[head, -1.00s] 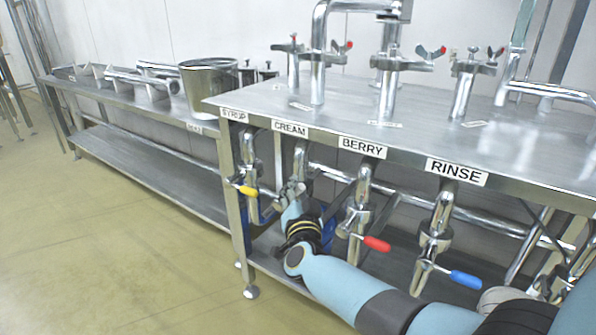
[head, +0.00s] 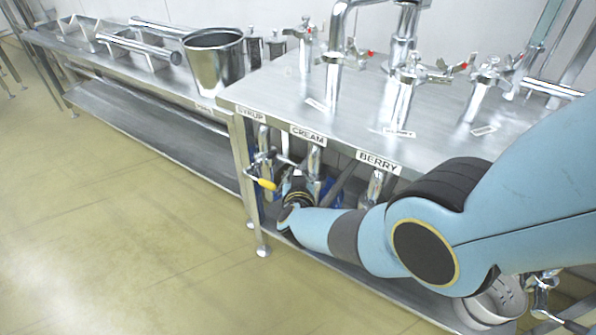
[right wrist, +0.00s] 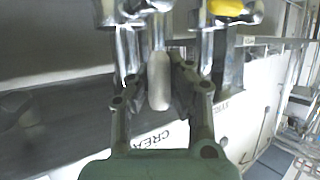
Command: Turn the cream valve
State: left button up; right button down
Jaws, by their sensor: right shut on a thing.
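The cream valve (head: 314,160) hangs under the table edge below the CREAM label (head: 308,134). Its pale handle (right wrist: 158,82) stands between my right gripper's fingers in the right wrist view. My right gripper (right wrist: 160,88) is shut on this handle, with a finger at each side. In the head view the right gripper is small beneath the CREAM label, and its hold is mostly hidden by my own wrist and arm. My left gripper is not in view.
The syrup valve's yellow handle (head: 266,184) is close on the left; it also shows in the right wrist view (right wrist: 228,7). The BERRY label (head: 378,162) is right of CREAM. A steel bucket (head: 214,65) stands on the left bench. The floor at left is clear.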

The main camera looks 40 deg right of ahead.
jog(key=shift+f, duration=0.15)
dwell(0.4)
jog(key=c, duration=1.2)
grip_release()
jog(key=shift+o, duration=0.2)
jog(key=shift+w, duration=0.1)
jog(key=shift+a, duration=0.1)
jog(key=v, duration=1.2)
